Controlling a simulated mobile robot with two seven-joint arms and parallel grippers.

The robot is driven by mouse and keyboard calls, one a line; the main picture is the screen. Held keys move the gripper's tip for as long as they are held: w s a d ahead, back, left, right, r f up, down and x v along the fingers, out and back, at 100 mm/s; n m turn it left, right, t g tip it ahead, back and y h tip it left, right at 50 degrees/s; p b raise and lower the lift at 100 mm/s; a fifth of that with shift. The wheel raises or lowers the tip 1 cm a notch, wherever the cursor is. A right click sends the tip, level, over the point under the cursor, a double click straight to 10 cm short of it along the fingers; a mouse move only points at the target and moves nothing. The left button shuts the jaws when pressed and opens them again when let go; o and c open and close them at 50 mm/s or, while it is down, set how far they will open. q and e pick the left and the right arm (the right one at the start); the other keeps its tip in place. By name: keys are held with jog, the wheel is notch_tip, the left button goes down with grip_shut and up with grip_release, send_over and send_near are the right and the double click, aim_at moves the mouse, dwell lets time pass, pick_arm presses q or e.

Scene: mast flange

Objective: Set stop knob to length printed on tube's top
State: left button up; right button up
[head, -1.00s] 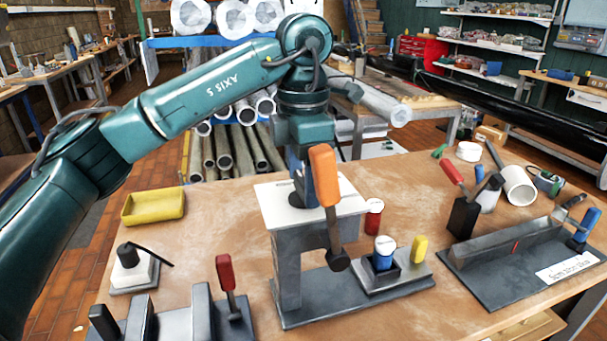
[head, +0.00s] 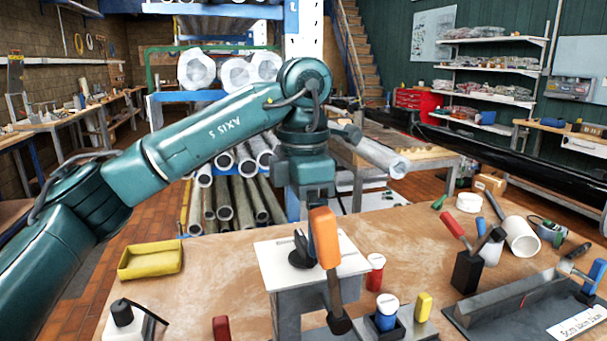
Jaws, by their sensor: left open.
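My left gripper (head: 303,212) hangs open and empty above the press-like stand's white top plate (head: 268,262), partly hidden by an orange-handled lever (head: 327,238). At the right is a grey rail fixture (head: 500,296) with a red mark, a blue handle (head: 594,280) and a blurred length label (head: 583,326). I cannot tell which part is the stop knob. My right gripper is not in view.
A yellow tray (head: 151,260) lies at the table's left. The table between tray and stand is clear.

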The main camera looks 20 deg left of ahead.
aim_at(304, 240)
pick_arm(q)
notch_tip(304, 240, up, 10)
jog(key=p, duration=0.2)
jog(key=shift+r, duration=0.2)
